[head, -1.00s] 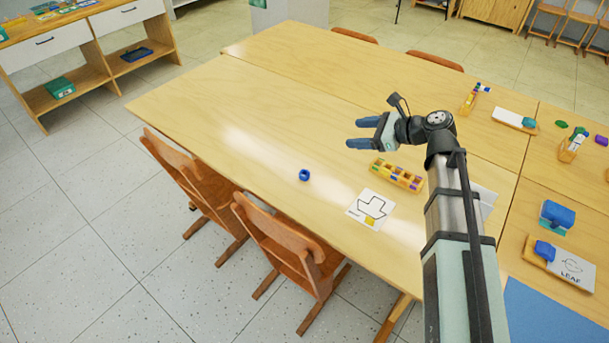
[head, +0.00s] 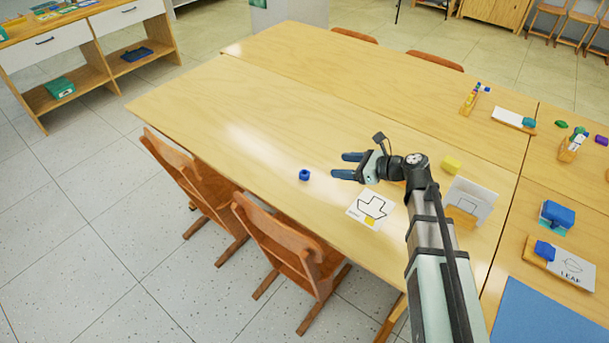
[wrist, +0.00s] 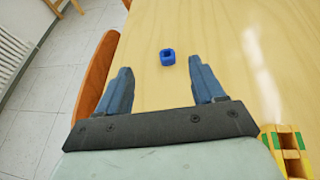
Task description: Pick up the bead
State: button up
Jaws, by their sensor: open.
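The bead (head: 305,174) is a small blue ring-like piece lying on the wooden table, left of my gripper in the head view. In the wrist view the bead (wrist: 167,57) lies ahead of the fingertips, between their lines, with its hole showing on top. My gripper (head: 340,166) is open and empty, with blue fingers pointing left toward the bead. The fingers (wrist: 162,72) also show spread apart in the wrist view. The bead is apart from both fingers.
A yellow block (head: 451,164) and an upright white card (head: 476,200) are right of my arm. A compartment tray (wrist: 288,150) is beside my gripper. Orange chairs (head: 290,250) stand along the front edge.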

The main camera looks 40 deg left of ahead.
notch_tip(320, 180, down, 5)
jog(key=shift+r, duration=0.15)
jog(key=shift+a+f, duration=0.3)
jog(key=shift+f, duration=0.15)
send_near(302, 172)
jog(key=shift+s+a+f, duration=0.3)
jog(key=shift+a+f, duration=0.05)
jog(key=shift+a, duration=0.25)
jog(key=shift+s+a+f, duration=0.25)
jog(key=shift+a+f, duration=0.1)
jog(key=shift+a, duration=0.25)
jog(key=shift+w+x, duration=0.2)
jog(key=shift+x, duration=1.1)
jog(key=shift+w+x, duration=0.2)
jog(key=shift+x, duration=1.1)
jog(key=shift+s+a+r, duration=0.1)
jog(key=shift+r, duration=0.05)
jog(key=shift+c, duration=0.4)
jog(key=c, duration=1)
jog(key=shift+o, duration=0.2)
